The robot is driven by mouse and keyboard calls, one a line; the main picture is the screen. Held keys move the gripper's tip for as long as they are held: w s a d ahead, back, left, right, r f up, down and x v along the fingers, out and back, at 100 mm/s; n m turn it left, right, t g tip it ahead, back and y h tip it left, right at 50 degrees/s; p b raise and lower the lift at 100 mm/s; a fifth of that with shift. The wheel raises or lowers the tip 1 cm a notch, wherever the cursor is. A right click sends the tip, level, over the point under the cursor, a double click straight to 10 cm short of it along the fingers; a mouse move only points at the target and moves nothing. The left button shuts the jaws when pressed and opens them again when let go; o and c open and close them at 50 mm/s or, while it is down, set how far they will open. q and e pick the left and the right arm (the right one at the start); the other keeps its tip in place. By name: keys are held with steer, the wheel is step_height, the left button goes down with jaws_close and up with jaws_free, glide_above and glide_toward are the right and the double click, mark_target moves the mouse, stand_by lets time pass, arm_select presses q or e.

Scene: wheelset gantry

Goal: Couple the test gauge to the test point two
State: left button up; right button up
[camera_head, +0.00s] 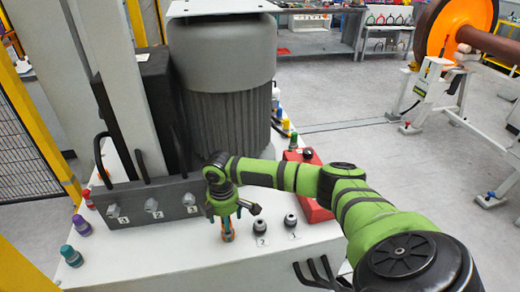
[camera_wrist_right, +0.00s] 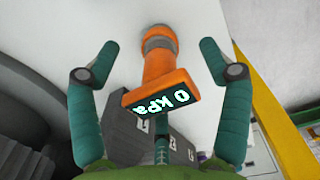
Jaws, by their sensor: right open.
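The orange test gauge (camera_head: 227,230) stands upright on the white cabinet top, left of two dark test points. My left gripper is not in view.
A grey block with numbered valves (camera_head: 150,203) stands behind left, beside a large dark motor (camera_head: 222,90). A red box (camera_head: 308,190) lies right of the test points. Dark curved hooks (camera_head: 320,272) show at the front.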

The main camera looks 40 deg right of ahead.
steer(key=shift+p, duration=0.45)
stand_by(0.3)
steer(key=c, duration=1.2)
steer(key=shift+s, duration=0.1)
jaws_close()
steer(key=shift+r, duration=0.2)
